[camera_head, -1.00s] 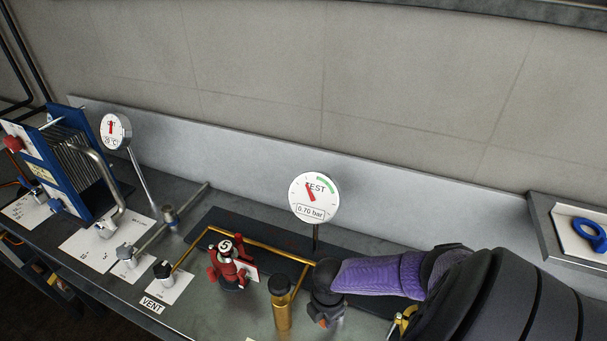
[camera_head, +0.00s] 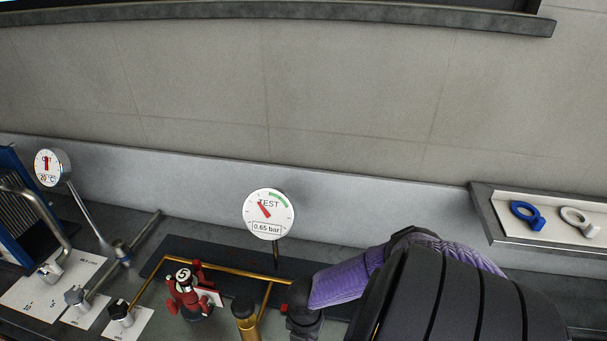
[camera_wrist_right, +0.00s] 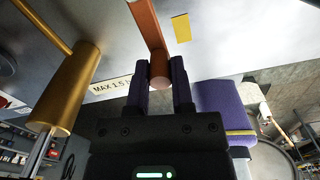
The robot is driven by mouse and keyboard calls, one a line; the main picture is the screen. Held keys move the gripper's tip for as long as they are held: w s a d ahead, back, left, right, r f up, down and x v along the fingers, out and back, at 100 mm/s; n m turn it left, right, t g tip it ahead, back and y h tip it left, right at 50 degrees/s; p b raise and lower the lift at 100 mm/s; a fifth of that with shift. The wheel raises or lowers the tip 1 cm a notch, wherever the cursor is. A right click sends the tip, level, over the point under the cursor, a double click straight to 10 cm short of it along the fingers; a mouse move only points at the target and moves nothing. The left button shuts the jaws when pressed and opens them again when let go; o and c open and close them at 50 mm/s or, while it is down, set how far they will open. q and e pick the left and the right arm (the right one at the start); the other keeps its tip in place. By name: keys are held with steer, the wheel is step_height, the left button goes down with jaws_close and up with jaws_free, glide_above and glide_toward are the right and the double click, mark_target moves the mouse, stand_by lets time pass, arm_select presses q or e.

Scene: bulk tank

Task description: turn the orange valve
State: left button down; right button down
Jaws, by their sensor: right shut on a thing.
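The orange valve shows in the right wrist view as an orange lever (camera_wrist_right: 149,26) whose rounded end lies between my fingers. My right gripper (camera_wrist_right: 160,75) is shut on that end, one dark purple finger on each side. In the head view my right arm comes in from the right and hides the valve and the gripper's fingertips. The round TEST gauge (camera_head: 269,213) stands on a stem behind the brass pipe and reads 0.65 bar, its red needle to the upper left of centre. My left gripper is not in view.
A red valve marked 5 (camera_head: 187,293) and a brass cylinder (camera_head: 246,319) stand left of my arm. The brass cylinder also shows in the right wrist view (camera_wrist_right: 69,88). A tray (camera_head: 483,213) with blue and white rings is at right.

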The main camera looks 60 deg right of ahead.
steer(key=shift+s, duration=0.1)
steer(key=shift+c, duration=2.4)
jaws_free()
step_height(320, 180, up, 10)
steer(key=p, duration=0.3)
steer(key=shift+f, duration=0.1)
